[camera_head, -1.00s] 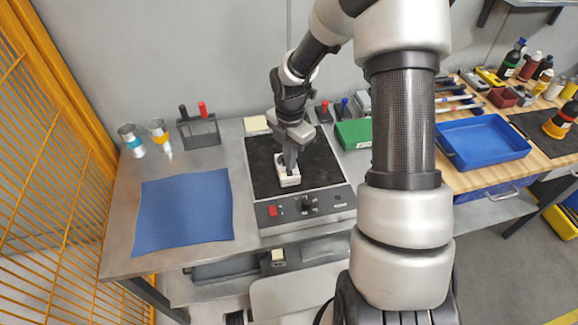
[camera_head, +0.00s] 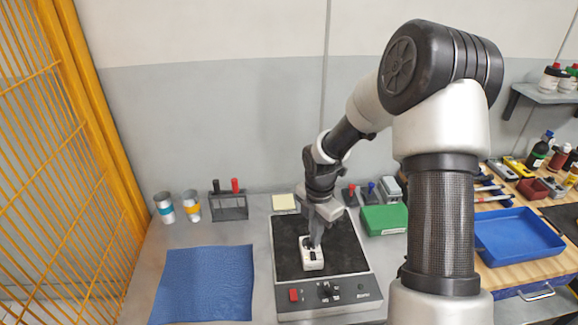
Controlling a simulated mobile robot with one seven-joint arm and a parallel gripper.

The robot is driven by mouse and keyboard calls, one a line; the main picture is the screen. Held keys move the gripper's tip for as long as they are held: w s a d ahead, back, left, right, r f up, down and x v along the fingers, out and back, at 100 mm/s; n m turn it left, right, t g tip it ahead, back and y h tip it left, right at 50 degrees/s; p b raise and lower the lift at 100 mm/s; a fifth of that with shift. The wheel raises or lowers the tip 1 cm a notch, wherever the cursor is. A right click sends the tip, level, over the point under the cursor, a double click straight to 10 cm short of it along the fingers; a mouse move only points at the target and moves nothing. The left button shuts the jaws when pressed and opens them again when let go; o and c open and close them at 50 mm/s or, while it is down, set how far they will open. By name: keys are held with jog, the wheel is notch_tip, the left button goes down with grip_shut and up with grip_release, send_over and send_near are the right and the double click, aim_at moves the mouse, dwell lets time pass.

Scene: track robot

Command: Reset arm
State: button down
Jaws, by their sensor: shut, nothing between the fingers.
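My gripper (camera_head: 314,240) points down over the black-topped device (camera_head: 345,262), which has a grey front panel with a red switch and a dark knob. The gripper is shut, and its fingertips are at a small white block-like object (camera_head: 313,262) with dark markings on the black top. I cannot tell whether the fingertips touch it. My arm reaches in from the right and hides part of the bench behind it.
A blue mat (camera_head: 204,284) lies left of the device. Two cans (camera_head: 165,207) and a wire holder (camera_head: 231,207) stand behind it. A green box (camera_head: 384,220) is right of the device. A blue tray (camera_head: 516,237) sits on the wooden bench. An orange mesh fence (camera_head: 60,170) stands at the left.

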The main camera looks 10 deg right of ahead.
jog(key=s+d+r+m+t+h, duration=0.1)
jog(key=s+r+m, duration=0.3)
jog(key=r, duration=0.5)
jog(key=s+d+r+m+t, duration=0.1)
jog(key=s+r+m, duration=0.2)
jog(key=r+m, duration=0.45)
jog(key=s+a+r+m+t+y, duration=0.1)
jog(key=s+a+r+m+t, duration=0.1)
jog(key=s+r+m, duration=1)
jog(key=s+t, duration=0.1)
jog(key=s, duration=0.2)
jog(key=shift+t, duration=0.3)
jog(key=shift+m, duration=0.25)
